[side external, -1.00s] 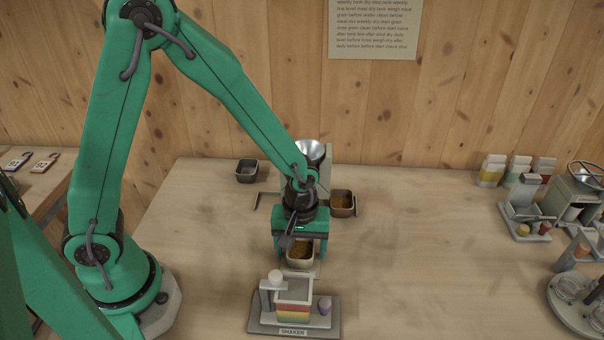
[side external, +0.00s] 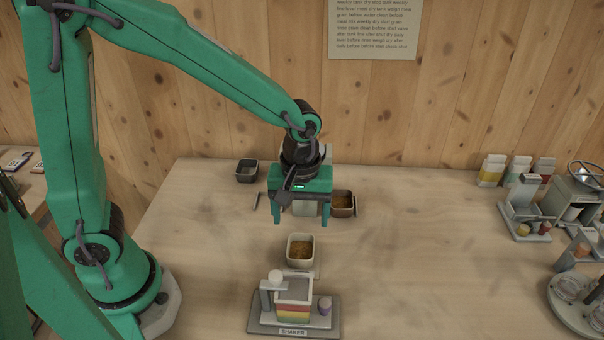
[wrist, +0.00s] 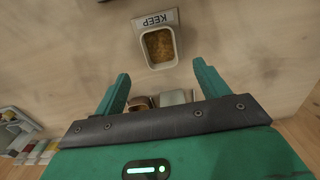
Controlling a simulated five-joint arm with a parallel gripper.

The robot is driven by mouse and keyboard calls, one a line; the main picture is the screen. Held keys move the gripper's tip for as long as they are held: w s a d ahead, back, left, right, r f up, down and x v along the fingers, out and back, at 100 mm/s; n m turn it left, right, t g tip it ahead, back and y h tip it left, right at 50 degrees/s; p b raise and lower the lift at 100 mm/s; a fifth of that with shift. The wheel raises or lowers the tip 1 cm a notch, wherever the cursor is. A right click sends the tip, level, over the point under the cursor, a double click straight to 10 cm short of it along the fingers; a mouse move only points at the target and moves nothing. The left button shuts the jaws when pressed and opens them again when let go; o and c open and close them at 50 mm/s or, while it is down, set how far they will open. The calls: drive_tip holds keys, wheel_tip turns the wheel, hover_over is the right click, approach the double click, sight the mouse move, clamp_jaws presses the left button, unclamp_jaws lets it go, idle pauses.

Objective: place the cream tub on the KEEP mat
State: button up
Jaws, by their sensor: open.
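The cream tub (side external: 300,250), filled with brown grain, stands upright on the table behind the shaker stand. In the wrist view the tub (wrist: 159,64) sits partly over the KEEP mat (wrist: 176,17), whose lettered edge shows beyond it. In the side view only a small pale strip of the mat (side external: 315,270) shows beside the tub. My gripper (side external: 299,222) is open and empty, raised above and behind the tub, apart from it. Its two green fingers also show in the wrist view (wrist: 160,80).
A brown tub with grain (side external: 342,202) and a dark grey tub (side external: 247,171) stand farther back. The SHAKER stand (side external: 293,318) is in front of the cream tub. The table right of the tub is clear.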

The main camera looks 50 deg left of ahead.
drive_tip(key=shift+r, duration=1.1)
drive_tip(key=s+a+r+m+t, duration=0.5)
drive_tip(key=s+a+r+m, duration=0.4)
drive_tip(key=s+a+r, duration=0.1)
drive_tip(key=shift+s+a+r+t, duration=0.15)
drive_tip(key=shift+a+r+t, duration=0.15)
drive_tip(key=shift+a+r, duration=0.45)
drive_tip(key=shift+d+r, duration=0.15)
drive_tip(key=shift+d, duration=0.05)
idle(0.5)
